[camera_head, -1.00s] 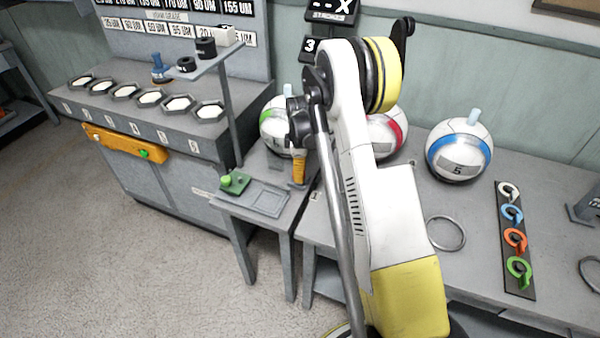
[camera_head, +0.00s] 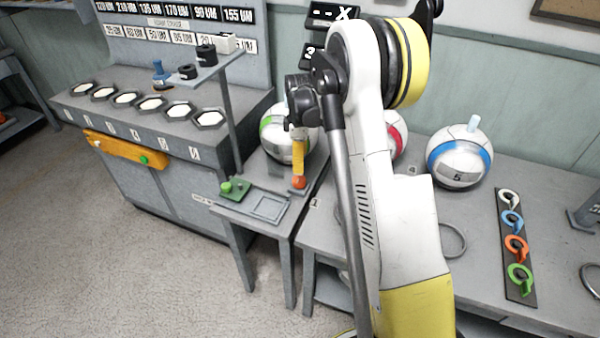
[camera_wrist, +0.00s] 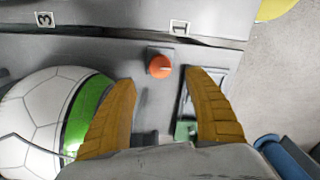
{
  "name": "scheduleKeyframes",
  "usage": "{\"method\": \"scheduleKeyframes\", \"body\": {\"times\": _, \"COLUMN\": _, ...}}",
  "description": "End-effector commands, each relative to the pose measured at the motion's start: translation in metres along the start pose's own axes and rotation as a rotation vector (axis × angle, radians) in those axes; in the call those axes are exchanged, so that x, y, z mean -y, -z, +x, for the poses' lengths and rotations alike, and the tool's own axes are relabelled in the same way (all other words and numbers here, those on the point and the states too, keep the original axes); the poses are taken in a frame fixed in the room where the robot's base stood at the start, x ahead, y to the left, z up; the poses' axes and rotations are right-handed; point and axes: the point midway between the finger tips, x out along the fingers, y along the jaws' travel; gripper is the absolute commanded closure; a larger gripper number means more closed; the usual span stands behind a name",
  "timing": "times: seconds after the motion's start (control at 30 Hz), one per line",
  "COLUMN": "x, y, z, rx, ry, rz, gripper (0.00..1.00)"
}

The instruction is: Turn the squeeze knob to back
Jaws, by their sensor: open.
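The orange-red round knob (camera_head: 299,182) sits on the grey stand's top, in front of the ball with a green band. I take it to be the squeeze knob. In the wrist view the knob (camera_wrist: 160,66) shows between my fingertips, with a pale mark on its face pointing right. My gripper (camera_wrist: 162,76) is open and empty, its two yellow-orange fingers on either side of the knob in the picture. In the head view my gripper (camera_head: 298,158) hangs just above the knob, apart from it, only one finger showing clearly.
The green-banded ball (camera_head: 271,138) stands close behind my gripper. A green block (camera_head: 236,191) with a round top and a rectangular frame (camera_head: 268,207) lie left of the knob. A blue-banded ball (camera_head: 459,155) and a rack of coloured rings (camera_head: 515,247) are at right.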

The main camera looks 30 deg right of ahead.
Motion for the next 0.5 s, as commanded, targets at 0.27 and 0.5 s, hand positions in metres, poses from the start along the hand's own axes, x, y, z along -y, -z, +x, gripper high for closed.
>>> {"method": "scheduleKeyframes", "body": {"times": 0.27, "x": 0.0, "y": 0.0, "z": -0.031, "rx": 0.0, "ry": 0.0, "rz": 0.0, "gripper": 0.38}}
{"method": "scheduleKeyframes", "body": {"times": 0.5, "x": 0.0, "y": 0.0, "z": -0.033, "rx": 0.0, "ry": 0.0, "rz": 0.0, "gripper": 0.38}}
